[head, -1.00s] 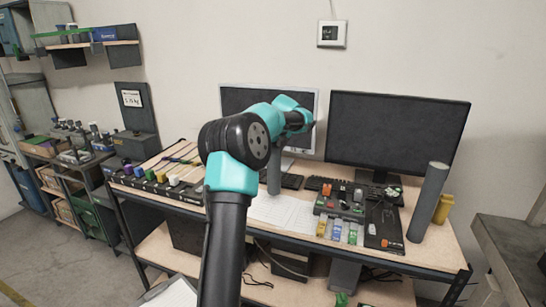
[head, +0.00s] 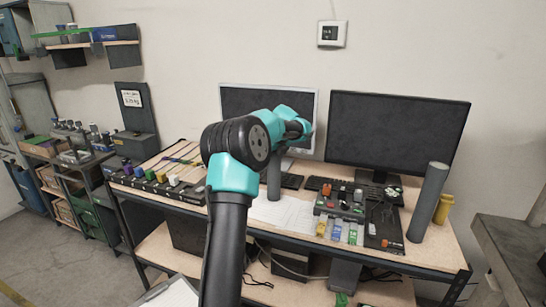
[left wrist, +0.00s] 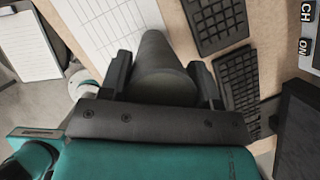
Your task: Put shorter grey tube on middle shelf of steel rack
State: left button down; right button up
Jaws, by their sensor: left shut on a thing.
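The shorter grey tube (head: 273,181) stands on the workbench behind my left arm, its upper part hidden by the arm. In the left wrist view the tube (left wrist: 167,86) sits between the two black fingers of my left gripper (left wrist: 163,72), which is shut on it. In the head view the gripper itself is mostly hidden by my wrist. A taller grey tube (head: 428,200) stands at the right of the bench. A grey metal structure (head: 515,245) is cut off at the lower right; I cannot tell if it is the steel rack. My right gripper is not in view.
Two monitors (head: 397,130) and keyboards (head: 325,184) stand at the back of the bench. A yellow bottle (head: 443,208) is beside the taller tube. Dark trays with small parts (head: 338,212) lie right of the held tube. Paper sheets (head: 282,213) lie near it.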

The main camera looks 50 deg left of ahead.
pick_arm(q)
jog(key=shift+f, duration=0.1)
jog(key=shift+c, duration=1.7)
grip_release()
jog(key=v, duration=1.2)
jog(key=shift+o, duration=0.4)
